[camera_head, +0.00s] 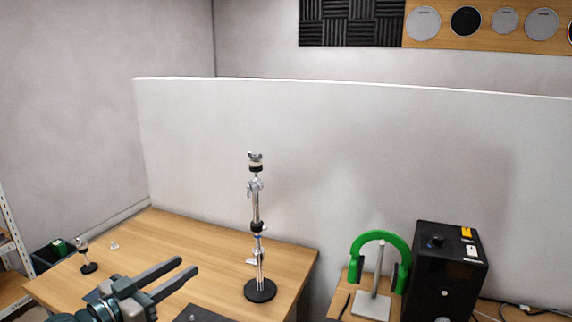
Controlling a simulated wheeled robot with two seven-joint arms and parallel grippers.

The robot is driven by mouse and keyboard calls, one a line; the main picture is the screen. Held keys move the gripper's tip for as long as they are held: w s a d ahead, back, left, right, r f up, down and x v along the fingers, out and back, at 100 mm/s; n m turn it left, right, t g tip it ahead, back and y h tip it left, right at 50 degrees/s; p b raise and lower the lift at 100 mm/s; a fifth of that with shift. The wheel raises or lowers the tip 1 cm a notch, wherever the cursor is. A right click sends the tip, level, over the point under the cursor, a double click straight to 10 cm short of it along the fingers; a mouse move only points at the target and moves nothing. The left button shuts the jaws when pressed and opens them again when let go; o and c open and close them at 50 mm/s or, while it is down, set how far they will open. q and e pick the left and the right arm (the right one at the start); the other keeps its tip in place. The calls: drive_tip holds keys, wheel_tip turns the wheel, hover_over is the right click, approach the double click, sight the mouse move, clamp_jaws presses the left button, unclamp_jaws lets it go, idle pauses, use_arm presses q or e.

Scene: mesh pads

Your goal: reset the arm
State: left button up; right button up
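My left gripper (186,267) reaches in from the bottom left over the wooden table (180,240). Its two dark fingers point up and to the right, with a gap between them and nothing held. A chrome stand (257,215) with a round black base stands upright on the table, to the right of the fingertips and apart from them. My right gripper does not show.
A short stand (87,260) and a small silver piece (114,245) are at the table's left. A dark flat item (200,314) is cut off at the bottom. Right: green headphones (381,240) on a holder, and a black speaker (446,270). A pale partition (340,150) stands behind.

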use_arm(q)
drive_tip(key=s+d+f+n+g+y, duration=0.1)
drive_tip(key=s+f+g, duration=0.1)
drive_tip(key=s+f, duration=0.45)
drive_tip(key=s+d+f+g+y, duration=0.1)
drive_tip(key=s+d+f+y, duration=0.15)
drive_tip(key=f, duration=0.65)
drive_tip(key=s+d+f+n+g+y, duration=0.1)
drive_tip(key=s+f+g, duration=0.1)
drive_tip(key=s+f, duration=0.45)
drive_tip(key=s+a+f+n+g+y, duration=0.1)
drive_tip(key=s+f+g+y, duration=0.15)
drive_tip(key=s+f, duration=0.6)
drive_tip(key=s+a+f+n+g+y, duration=0.2)
drive_tip(key=s+f+g, duration=0.2)
drive_tip(key=s, duration=1)
wheel_tip(320, 180, down, 29)
drive_tip(key=b, duration=0.1)
drive_tip(key=s+a+f+g+b, duration=0.1)
drive_tip(key=s+a+f+g, duration=0.1)
drive_tip(key=s+f, duration=1.7)
drive_tip(key=shift+a+m, duration=0.4)
drive_tip(key=shift+a, duration=0.15)
